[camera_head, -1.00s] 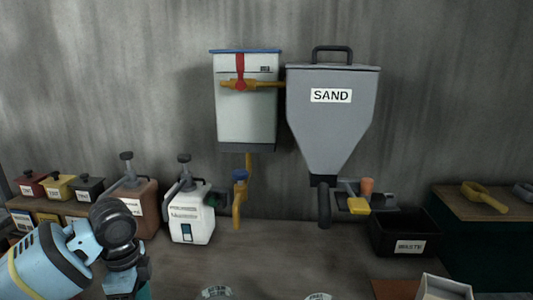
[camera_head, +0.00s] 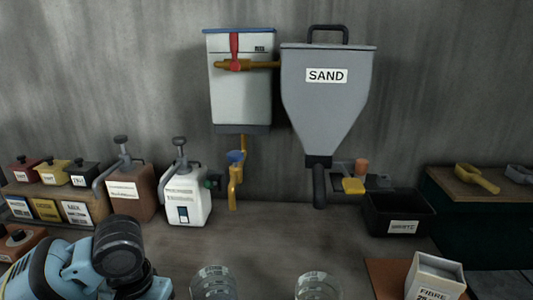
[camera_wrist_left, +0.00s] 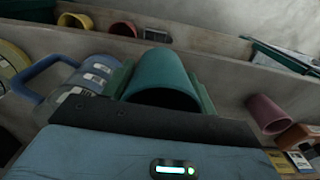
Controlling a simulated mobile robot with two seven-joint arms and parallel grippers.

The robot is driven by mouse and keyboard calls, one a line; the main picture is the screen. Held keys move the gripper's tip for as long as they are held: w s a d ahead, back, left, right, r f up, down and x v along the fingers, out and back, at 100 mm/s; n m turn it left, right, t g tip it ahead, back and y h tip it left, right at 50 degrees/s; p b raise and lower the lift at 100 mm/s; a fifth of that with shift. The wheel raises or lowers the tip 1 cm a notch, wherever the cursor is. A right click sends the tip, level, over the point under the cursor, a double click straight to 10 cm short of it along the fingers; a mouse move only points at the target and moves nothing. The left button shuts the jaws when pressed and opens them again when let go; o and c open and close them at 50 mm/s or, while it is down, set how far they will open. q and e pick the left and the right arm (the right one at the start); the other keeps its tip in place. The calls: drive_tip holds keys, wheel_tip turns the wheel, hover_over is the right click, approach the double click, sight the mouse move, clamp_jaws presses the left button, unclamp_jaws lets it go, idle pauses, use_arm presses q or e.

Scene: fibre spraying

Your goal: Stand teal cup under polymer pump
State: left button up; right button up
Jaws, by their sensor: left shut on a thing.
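The teal cup (camera_wrist_left: 163,72) shows in the left wrist view, held between the fingers of my left gripper (camera_wrist_left: 163,88), which is shut on it. In the head view my left arm comes in at the bottom left; its fingers and the cup are out of sight below the edge. Two containers with pumps on top stand against the wall: a brown one (camera_head: 130,198) and a white one (camera_head: 186,205). Their labels are too blurred to read, so I cannot tell which is the polymer pump. My right gripper is not in view.
Two clear vessels (camera_head: 213,284) (camera_head: 318,286) stand at the front. Small lidded boxes (camera_head: 83,173) are at the left. The sand hopper (camera_head: 327,105) and a wall tank (camera_head: 240,95) hang behind. A black bin (camera_head: 398,215) is at the right. The mid-counter is clear.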

use_arm(q)
drive_tip(key=shift+s+d+n, duration=0.2)
drive_tip(key=shift+s+n, duration=0.2)
drive_tip(key=shift+n, duration=0.3)
idle(0.7)
